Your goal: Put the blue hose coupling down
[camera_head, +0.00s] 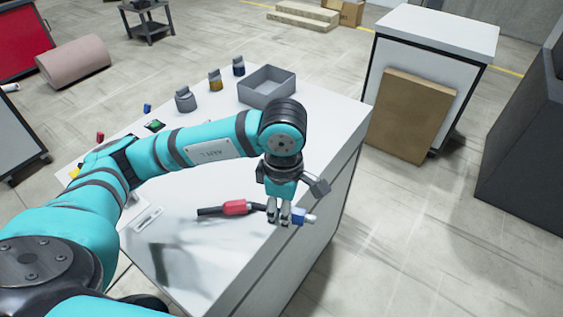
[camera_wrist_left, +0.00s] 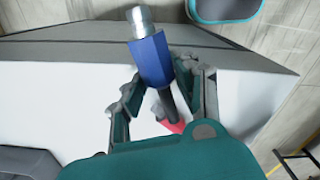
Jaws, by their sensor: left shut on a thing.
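The blue hose coupling (camera_head: 298,216) is a blue body with a metal tip. In the left wrist view the blue hose coupling (camera_wrist_left: 151,60) points up and away, with a dark hose behind it. My left gripper (camera_head: 279,219) points down near the right edge of the white table (camera_head: 190,260) and is shut on the coupling. In the left wrist view its fingers (camera_wrist_left: 168,88) lie either side of the coupling and hose. A red coupling (camera_head: 235,208) with dark hose extends left from the gripper; part of it (camera_wrist_left: 170,122) shows between the fingers. My right gripper is out of view.
A grey open tray (camera_head: 268,98) stands at the table's back, beside capped grey (camera_head: 185,102), yellow (camera_head: 215,82) and dark blue (camera_head: 238,68) containers. Small coloured pieces lie at the left. A brown board (camera_head: 410,115) leans on a white cabinet beyond the table.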

